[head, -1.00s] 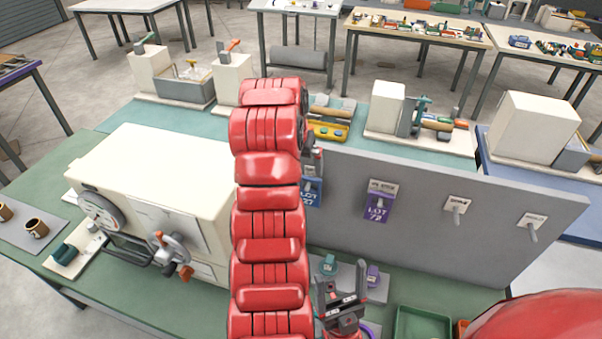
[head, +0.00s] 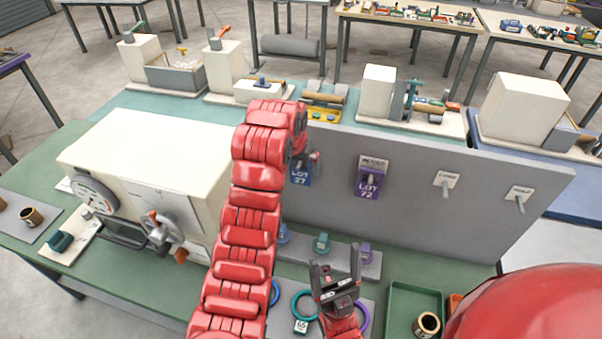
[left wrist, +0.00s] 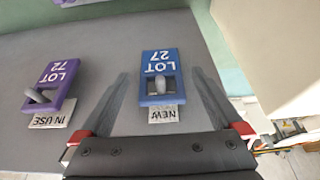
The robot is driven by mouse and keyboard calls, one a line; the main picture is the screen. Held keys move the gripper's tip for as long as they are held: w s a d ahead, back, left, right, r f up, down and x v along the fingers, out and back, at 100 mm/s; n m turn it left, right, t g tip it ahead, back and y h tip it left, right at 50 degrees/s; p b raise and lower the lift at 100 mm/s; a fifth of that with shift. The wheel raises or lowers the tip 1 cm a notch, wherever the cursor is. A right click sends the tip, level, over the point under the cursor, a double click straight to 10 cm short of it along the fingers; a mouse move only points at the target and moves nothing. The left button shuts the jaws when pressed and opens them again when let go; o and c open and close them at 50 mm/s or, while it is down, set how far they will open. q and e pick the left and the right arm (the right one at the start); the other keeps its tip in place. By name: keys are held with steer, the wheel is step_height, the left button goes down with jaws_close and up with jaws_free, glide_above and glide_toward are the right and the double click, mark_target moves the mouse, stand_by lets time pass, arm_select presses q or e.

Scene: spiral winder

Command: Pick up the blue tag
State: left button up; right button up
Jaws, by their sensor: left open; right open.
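The blue tag (head: 301,173), marked LOT 27, hangs on a peg of the upright grey panel (head: 420,200). It also shows upside down in the left wrist view (left wrist: 158,66), with a NEW label beside it. My left gripper (left wrist: 160,76) is open and empty, one finger on each side of the tag and apart from it. In the head view my left gripper (head: 310,158) is partly hidden by my own arm. My right gripper (head: 335,272) is open and empty, low in front of the panel.
A purple tag (head: 368,182), marked LOT 72, hangs to the right with an IN USE label. Two bare pegs (head: 446,188) follow. A cream machine with a crank (head: 160,228) stands left. Coloured rings (head: 303,304) and a green tray (head: 402,294) lie below the panel.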

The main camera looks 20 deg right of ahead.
mark_target(301, 170)
arm_select(q)
steer(key=shift+w+f, duration=0.2)
steer(key=shift+f, duration=0.1)
steer(key=shift+w+d, duration=0.1)
steer(key=shift+d, duration=0.05)
steer(key=p+x, duration=0.4)
steer(key=shift+w+d+r, duration=0.1)
steer(key=shift+w+d, duration=0.15)
steer(key=shift+w+f+p, duration=0.15)
steer(key=shift+f+p, duration=0.2)
steer(key=shift+f, duration=0.1)
steer(key=c, duration=1.3)
steer(key=shift+o, duration=0.2)
